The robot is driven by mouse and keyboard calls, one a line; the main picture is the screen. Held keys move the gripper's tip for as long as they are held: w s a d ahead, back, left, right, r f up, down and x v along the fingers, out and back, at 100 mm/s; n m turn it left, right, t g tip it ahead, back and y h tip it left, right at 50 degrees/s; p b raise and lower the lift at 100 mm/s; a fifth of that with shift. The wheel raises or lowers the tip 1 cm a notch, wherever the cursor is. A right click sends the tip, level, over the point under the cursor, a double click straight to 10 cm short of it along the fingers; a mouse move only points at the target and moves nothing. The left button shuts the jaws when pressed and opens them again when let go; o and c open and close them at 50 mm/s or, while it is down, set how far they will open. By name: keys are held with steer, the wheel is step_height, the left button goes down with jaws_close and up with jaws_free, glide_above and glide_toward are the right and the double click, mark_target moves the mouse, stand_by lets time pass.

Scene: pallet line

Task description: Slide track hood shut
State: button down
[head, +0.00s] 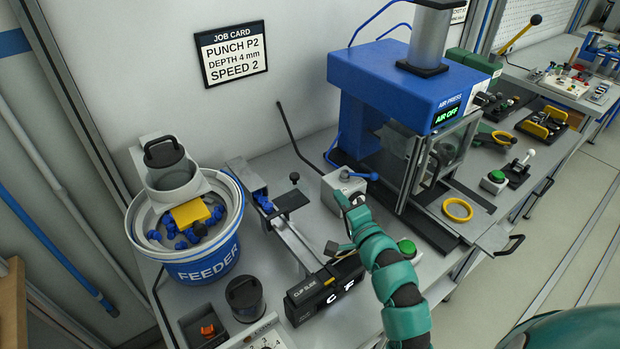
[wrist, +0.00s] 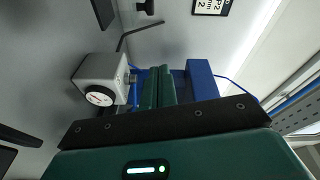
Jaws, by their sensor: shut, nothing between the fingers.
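The track hood (head: 291,199) is a small dark plate with a black knob (head: 294,178) on top. In the head view it sits across the upper part of the pale track (head: 297,242), near the feeder end. The track's lower stretch is uncovered. My gripper (head: 348,201) is right of the hood and apart from it, in front of the grey gauge box; its tips are small and partly hidden there. In the wrist view the green fingers (wrist: 158,88) are together and empty. A dark plate and a black knob show at that view's top edge, cut off.
The grey gauge box (head: 340,187) with a blue lever stands beside my gripper, and its dial faces the wrist view (wrist: 99,95). The blue air press (head: 393,78) is behind right. The feeder bowl (head: 200,270) is left. The black clip slide unit (head: 322,290) is at the track's lower end.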

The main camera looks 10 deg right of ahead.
mark_target(293, 187)
steer(key=w+a+f+p, duration=0.1)
steer(key=w+a+p, duration=0.4)
steer(key=w, duration=0.5)
steer(key=shift+a+f+m, duration=0.2)
steer(key=shift+f+m, duration=0.1)
steer(key=shift+a, duration=0.1)
stand_by(0.3)
steer(key=s+a, duration=0.1)
steer(key=a, duration=0.1)
steer(key=s+a, duration=0.1)
steer(key=a, duration=0.2)
steer(key=s+a, duration=0.1)
steer(key=a, duration=0.2)
steer(key=shift+b, duration=0.35)
steer(key=shift+d, duration=0.1)
steer(key=shift+s, duration=0.1)
